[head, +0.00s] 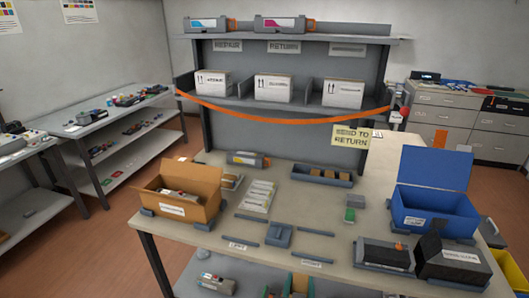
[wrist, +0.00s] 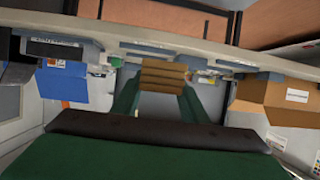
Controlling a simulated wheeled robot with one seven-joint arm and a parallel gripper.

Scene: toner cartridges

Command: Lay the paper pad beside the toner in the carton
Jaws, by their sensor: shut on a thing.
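The brown open carton (head: 172,208) stands at the left of the table, with a grey toner cartridge (head: 177,195) lying in it. In the wrist view the carton (wrist: 275,100) is at the right. My gripper (wrist: 162,88) has two green fingers, shut on a brown ridged paper pad (wrist: 163,73) held between their tips. The pad is apart from the carton. More brown pads lie in a dark tray (head: 343,182) at the back of the table. The carton's inside is hidden in the wrist view.
A blue open bin (head: 435,213) and a black box (head: 450,262) stand at the right. Low grey fixtures (head: 279,236) lie mid-table, with white packets (head: 259,195) behind. A shelf (head: 300,105) with white boxes and an orange strap rises at the back.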

